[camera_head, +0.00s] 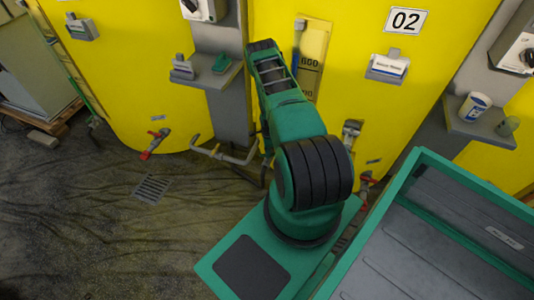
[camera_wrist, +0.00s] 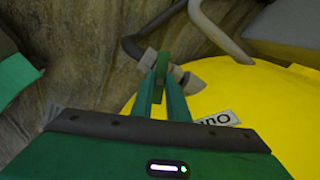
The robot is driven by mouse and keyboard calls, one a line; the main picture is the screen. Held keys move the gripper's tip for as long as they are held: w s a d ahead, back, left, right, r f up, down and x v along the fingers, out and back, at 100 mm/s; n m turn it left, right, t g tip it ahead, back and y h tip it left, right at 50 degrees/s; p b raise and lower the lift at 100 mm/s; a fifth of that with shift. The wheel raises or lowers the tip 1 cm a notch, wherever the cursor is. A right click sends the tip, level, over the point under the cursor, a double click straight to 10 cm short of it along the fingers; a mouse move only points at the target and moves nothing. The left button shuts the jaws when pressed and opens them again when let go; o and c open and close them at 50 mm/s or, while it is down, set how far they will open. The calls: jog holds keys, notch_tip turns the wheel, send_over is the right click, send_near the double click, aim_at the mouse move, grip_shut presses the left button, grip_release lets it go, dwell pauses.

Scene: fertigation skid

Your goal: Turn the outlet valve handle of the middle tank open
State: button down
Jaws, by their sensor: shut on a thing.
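The yellow middle tank (camera_head: 350,75) carries the sign 02 (camera_head: 405,20). My arm stands in front of it and hides my gripper in the head view. In the wrist view my gripper (camera_wrist: 162,80) is shut on a small green valve handle (camera_wrist: 163,62), close in colour to the fingers. The handle sits at a grey valve body (camera_wrist: 186,83) on a pipe, beside a yellow tank wall (camera_wrist: 250,95) with a partly hidden label (camera_wrist: 218,118). How far the handle is turned I cannot tell. A red-handled valve (camera_head: 366,186) shows low, right of my arm.
Grey pipes (camera_wrist: 215,30) bend close past my fingers. Another red-handled valve (camera_head: 155,142) is on the left tank (camera_head: 140,80). Small shelves (camera_head: 208,72) hang between tanks, the right one (camera_head: 480,120) bearing a cup. Floor with a drain grate (camera_head: 152,187) is clear at left.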

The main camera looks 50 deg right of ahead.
jog(key=n, duration=0.6)
jog(key=shift+w+d+r, duration=0.1)
jog(key=shift+w+d, duration=0.05)
jog(key=shift+d, duration=0.05)
jog(key=n, duration=0.6)
jog(key=shift+w, duration=0.1)
jog(key=shift+w+n, duration=0.1)
jog(key=shift+n, duration=0.3)
jog(key=c, duration=1.9)
grip_release()
jog(key=shift+c, duration=0.2)
jog(key=shift+o, duration=1.1)
jog(key=shift+s+a, duration=0.1)
jog(key=shift+s, duration=0.1)
notch_tip(320, 180, up, 11)
